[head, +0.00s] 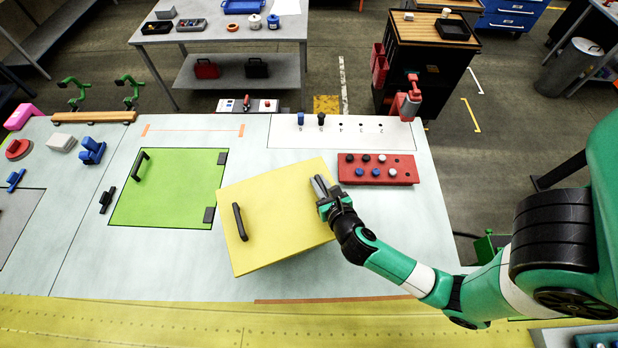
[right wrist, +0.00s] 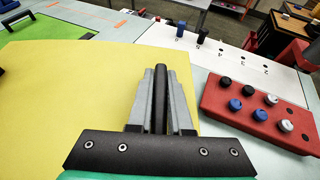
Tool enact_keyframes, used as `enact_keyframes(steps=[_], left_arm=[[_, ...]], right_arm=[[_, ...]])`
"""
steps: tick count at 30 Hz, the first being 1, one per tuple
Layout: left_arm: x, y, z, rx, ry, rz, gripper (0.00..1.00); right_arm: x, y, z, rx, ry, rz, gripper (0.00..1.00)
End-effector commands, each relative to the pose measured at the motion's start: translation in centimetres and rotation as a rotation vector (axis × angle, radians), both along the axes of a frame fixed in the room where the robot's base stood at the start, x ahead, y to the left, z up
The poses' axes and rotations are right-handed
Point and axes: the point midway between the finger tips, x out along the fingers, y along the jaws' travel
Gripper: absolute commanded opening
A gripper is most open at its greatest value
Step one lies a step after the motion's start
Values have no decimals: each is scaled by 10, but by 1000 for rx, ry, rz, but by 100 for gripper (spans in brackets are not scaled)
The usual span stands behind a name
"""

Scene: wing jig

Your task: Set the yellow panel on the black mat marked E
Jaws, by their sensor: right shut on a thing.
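The yellow panel (head: 275,220) is a flat square sheet with a black handle (head: 240,222) near its left edge. It lies turned at a slant over the pale worktop, and a shaded strip shows under its lower right edge. My right gripper (head: 322,187) is at the panel's right edge, shut on a second dark handle of the panel. In the right wrist view the fingers (right wrist: 160,95) close on that dark bar, with the yellow panel (right wrist: 80,90) around and beneath them. I cannot make out a black mat marked E. My left gripper is not in view.
A green panel (head: 165,188) lies left of the yellow one. A red block with pegs (head: 378,176) sits close to the right, with a white numbered strip (head: 385,133) behind it. Blue and black tools (head: 92,150) lie at left. The worktop's front right is bare.

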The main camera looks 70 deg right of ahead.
Motion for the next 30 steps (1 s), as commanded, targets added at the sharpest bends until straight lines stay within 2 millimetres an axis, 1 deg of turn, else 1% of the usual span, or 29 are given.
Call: enact_keyframes(steps=[1,5,6,9,11,14,20,22,24,26,27,30], left_arm=[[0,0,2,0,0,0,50],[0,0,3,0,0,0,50],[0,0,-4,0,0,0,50],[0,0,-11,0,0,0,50],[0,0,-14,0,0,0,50],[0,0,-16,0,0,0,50],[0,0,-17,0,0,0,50],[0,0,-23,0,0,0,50],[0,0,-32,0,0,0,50],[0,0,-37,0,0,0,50],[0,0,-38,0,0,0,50],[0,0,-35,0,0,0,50]], right_arm=[[5,-15,-4,1,-4,-12,0],[20,-49,-20,0,-6,-10,0],[23,-54,-35,1,-2,-6,0],[30,-69,-56,-1,-3,-3,0],[33,-75,-64,-1,-4,-2,0],[37,-82,-72,-1,-4,0,0],[39,-84,-76,-1,-5,1,0],[40,-88,-86,-1,-4,0,0],[40,-87,-100,0,-3,2,0],[40,-87,-109,0,-3,2,0],[40,-87,-111,-1,-3,1,0],[40,-87,-109,-1,-5,2,0]])
